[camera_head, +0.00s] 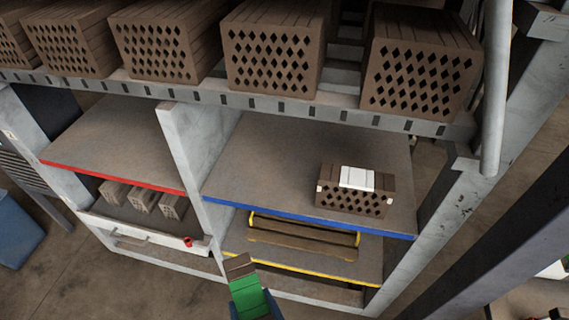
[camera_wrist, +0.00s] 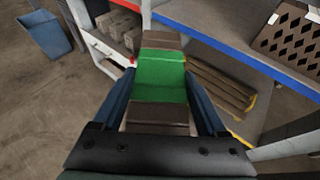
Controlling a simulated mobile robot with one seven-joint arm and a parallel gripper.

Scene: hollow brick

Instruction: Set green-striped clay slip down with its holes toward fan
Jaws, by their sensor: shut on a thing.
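The green-striped brick (camera_head: 247,288) is brown with a wide green band around its middle. My gripper (camera_head: 251,309) is shut on it at the bottom of the head view, in front of the shelving. In the wrist view the brick (camera_wrist: 160,75) lies between the two dark blue fingers of my gripper (camera_wrist: 161,100), its plain top showing. Its holes are not visible, so I cannot tell which way they face. I cannot make out a fan in either view.
A white-striped brick (camera_head: 355,189) sits on the blue-edged shelf (camera_head: 270,150), its diamond holes facing front. The red-edged shelf (camera_head: 110,140) is bare. Small bricks (camera_head: 143,197) lie below it. Large perforated bricks (camera_head: 270,48) line the top. A blue bin (camera_head: 18,228) stands left.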

